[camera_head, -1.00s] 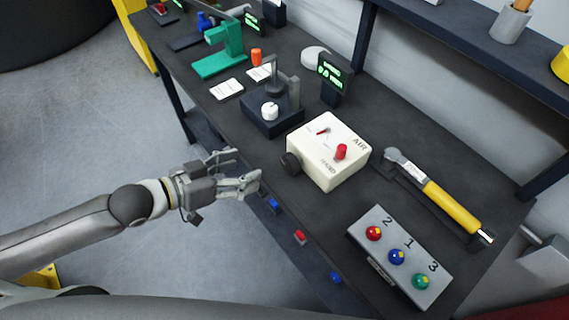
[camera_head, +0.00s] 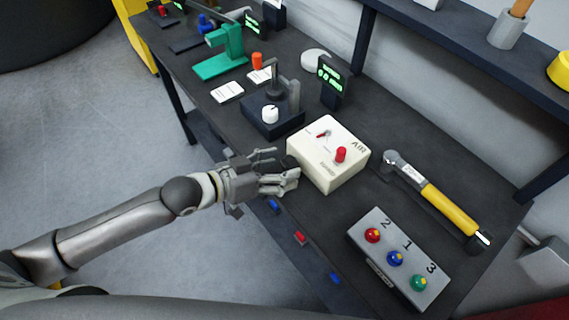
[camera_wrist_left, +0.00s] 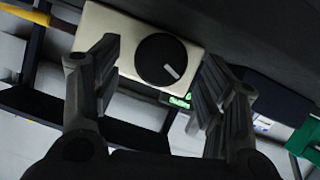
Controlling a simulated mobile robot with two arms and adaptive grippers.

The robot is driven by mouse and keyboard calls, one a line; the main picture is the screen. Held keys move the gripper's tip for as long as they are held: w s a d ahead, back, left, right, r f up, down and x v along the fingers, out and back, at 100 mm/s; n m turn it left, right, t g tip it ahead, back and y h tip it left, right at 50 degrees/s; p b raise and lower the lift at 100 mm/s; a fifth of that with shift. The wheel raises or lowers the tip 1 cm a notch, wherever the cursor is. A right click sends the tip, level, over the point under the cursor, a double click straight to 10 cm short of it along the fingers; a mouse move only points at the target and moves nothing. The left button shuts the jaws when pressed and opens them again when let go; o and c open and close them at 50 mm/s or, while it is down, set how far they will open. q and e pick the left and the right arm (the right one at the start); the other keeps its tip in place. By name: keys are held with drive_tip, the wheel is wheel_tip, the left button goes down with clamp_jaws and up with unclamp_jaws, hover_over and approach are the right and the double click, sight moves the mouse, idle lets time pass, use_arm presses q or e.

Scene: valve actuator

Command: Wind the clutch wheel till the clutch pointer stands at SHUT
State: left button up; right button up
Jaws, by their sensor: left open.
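The cream box (camera_head: 318,178) lettered AIR stands near the front edge of the bench. On its top is a small red pointer (camera_head: 324,135) on a dial with tiny marks I cannot read, beside an upright red knob (camera_head: 341,153). My left gripper (camera_head: 288,168) is open in front of that face. Its fingers appear on either side of the wheel in the wrist view; contact is not clear. My right gripper is not in view.
A dark block with a white knob (camera_head: 270,114) and post stands left of the box. A yellow-handled wrench (camera_head: 447,208) lies to the right. A grey panel (camera_head: 385,272) with red, blue and green knobs is in front. A small lit display (camera_head: 331,79) stands behind.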

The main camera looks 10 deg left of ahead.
use_arm(q)
drive_tip(key=shift+x, duration=0.95)
drive_tip(key=c, duration=1)
drive_tip(key=shift+s+r+m+t+y+p, duration=0.15)
drive_tip(key=shift+m+p, duration=0.15)
drive_tip(key=shift+p, duration=0.3)
drive_tip(key=shift+w+m+t+y+p, duration=0.15)
drive_tip(key=shift+m+p, duration=0.15)
drive_tip(key=shift+p, duration=0.3)
drive_tip(key=shift+s+d+m+t+y+p, duration=0.1)
drive_tip(key=shift+m+t+y+p, duration=0.2)
drive_tip(key=shift+m+p, duration=0.45)
drive_tip(key=shift+m, duration=0.15)
